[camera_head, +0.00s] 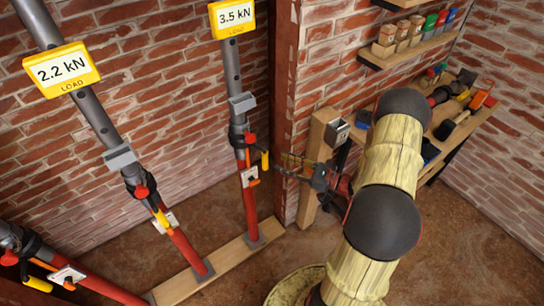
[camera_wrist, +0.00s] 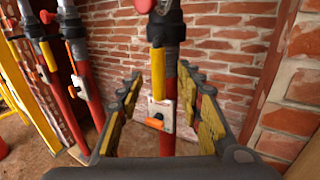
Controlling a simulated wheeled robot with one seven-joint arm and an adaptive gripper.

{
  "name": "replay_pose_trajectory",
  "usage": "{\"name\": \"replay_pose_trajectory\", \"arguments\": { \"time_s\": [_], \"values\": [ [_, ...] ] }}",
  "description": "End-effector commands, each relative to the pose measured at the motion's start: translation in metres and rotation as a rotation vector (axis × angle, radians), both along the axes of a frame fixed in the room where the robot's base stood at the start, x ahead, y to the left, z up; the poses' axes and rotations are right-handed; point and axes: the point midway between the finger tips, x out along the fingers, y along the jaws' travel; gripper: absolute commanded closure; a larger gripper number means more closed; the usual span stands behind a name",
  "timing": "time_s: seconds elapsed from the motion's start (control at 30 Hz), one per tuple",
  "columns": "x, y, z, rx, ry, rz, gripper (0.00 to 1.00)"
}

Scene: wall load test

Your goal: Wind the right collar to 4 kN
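The right prop (camera_head: 231,65) is a grey tube over a red tube, with a yellow load display (camera_head: 232,17) reading 3.5 kN. Its dark collar (camera_head: 238,137) has a red knob and a yellow-ended handle (camera_head: 265,160). The collar (camera_wrist: 167,30) is at the top of the wrist view, with the yellow handle (camera_wrist: 157,75) hanging below it. Under that is a white plate with an orange lever (camera_wrist: 154,123). My gripper (camera_head: 288,168) is to the right of the prop; in the wrist view (camera_wrist: 162,78) its fingers are spread and empty, framing the handle and red tube.
A middle prop (camera_head: 100,120) reads 2.2 kN, and another prop stands at the far left. The props rest on a wooden plank (camera_head: 226,262). A timber post (camera_head: 315,165) and brick wall are close to my gripper. A tool shelf is at right.

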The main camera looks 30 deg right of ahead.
Motion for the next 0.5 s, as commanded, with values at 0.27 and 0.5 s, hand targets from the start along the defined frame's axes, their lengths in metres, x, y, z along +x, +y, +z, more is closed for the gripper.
{"name": "replay_pose_trajectory", "arguments": {
  "time_s": [0.27,0.5],
  "values": [
    [0.023,0.017,0.003,0.014,-0.008,0.008,0.64],
    [0.053,0.035,0.003,0.013,-0.007,0.009,0.64]
  ]
}}
